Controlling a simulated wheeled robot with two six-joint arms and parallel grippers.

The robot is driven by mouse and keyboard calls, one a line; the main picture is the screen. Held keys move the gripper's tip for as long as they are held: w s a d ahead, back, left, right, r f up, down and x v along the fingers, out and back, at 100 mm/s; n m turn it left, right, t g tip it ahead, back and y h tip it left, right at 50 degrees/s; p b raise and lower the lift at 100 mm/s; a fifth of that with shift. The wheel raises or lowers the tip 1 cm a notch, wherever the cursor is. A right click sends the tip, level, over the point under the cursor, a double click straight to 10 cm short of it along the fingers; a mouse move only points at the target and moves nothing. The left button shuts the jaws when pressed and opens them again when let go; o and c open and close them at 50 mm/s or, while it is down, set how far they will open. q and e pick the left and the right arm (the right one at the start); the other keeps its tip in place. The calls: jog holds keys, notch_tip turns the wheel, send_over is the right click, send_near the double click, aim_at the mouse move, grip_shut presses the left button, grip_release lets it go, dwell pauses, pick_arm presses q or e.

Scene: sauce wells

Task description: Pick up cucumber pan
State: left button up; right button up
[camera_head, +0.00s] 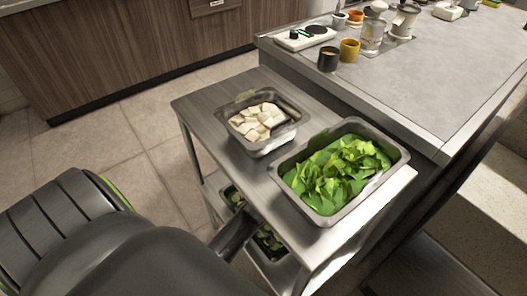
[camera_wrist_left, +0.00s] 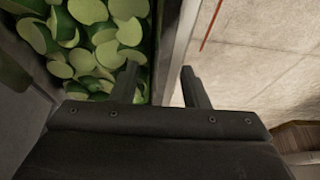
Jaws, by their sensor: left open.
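The cucumber pan, a metal pan filled with green-edged pale cucumber slices, fills the upper left of the left wrist view (camera_wrist_left: 153,45). In the head view, pans with green slices sit on the cart's lower shelf, and one (camera_head: 268,240) is partly hidden by my left arm. My left gripper (camera_wrist_left: 160,85) is open. One finger is over the slices and the other is outside the pan's wall, so the rim runs between them. I cannot tell whether they touch it. In the head view the gripper (camera_head: 236,234) reaches toward the lower shelf. My right gripper is out of view.
The cart's top shelf (camera_head: 200,103) holds a pan of white chunks (camera_head: 262,122) and a larger pan of green leaves (camera_head: 340,168), above the lower shelf. A counter (camera_head: 430,60) with cups and a small hot plate adjoins it. Tiled floor (camera_head: 140,120) is free at left.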

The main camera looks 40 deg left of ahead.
pick_arm(q)
grip_shut()
dwell(1.4)
